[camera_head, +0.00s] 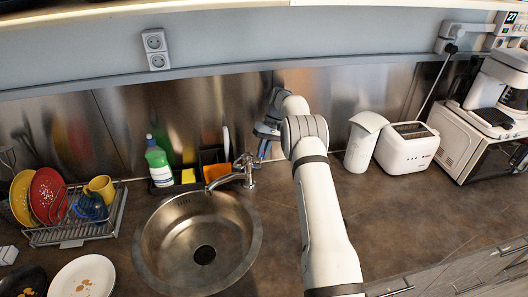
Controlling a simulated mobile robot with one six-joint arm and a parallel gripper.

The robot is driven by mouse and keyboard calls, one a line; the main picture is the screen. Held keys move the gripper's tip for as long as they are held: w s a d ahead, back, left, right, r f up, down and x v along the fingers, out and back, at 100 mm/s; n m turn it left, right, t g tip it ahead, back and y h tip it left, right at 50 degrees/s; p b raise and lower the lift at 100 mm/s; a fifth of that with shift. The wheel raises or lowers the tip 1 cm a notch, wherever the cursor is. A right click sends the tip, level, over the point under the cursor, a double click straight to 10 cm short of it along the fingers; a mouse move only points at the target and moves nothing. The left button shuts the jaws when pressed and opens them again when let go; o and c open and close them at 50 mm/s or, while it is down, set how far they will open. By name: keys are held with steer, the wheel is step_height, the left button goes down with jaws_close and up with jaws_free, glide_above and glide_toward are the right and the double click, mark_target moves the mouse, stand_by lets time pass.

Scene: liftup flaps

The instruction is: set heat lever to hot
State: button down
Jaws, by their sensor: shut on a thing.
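The metal faucet (232,178) stands at the back right rim of the round steel sink (146,245), its spout reaching left over the basin. The heat lever (245,160) is at the top of the faucet body, small and partly unclear in this view. My gripper (263,150) is just behind and right of the faucet top, pointing down. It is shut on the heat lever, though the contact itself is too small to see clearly. The lever's exact angle cannot be told.
A green soap bottle (158,163) and a dark organizer (211,158) stand behind the sink. A dish rack (75,232) is at left. A white canister (362,145), toaster (407,148) and microwave (462,140) stand at right. The counter (410,215) front right is clear.

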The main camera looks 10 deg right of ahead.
stand_by(0.4)
steer(key=c, duration=1.8)
jaws_free()
